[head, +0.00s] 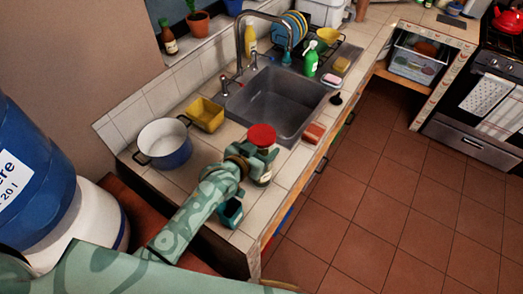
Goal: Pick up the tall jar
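The tall jar has a red lid (262,134) and stands upright at the front of the tiled counter, near the sink. Its body is mostly hidden by my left gripper (262,157); a little dark glass shows below the fingers. The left gripper is at the jar's upper body, just under the lid, with its fingers around or against it. I cannot tell whether they are closed on it, or whether the jar touches the counter. My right gripper is not in view.
A white and blue pot (165,142) and a yellow container (205,114) stand left of the sink (278,104). A red-brown sponge (314,133) lies at the front edge. A teal object (230,213) is beside my forearm. The floor at right is clear.

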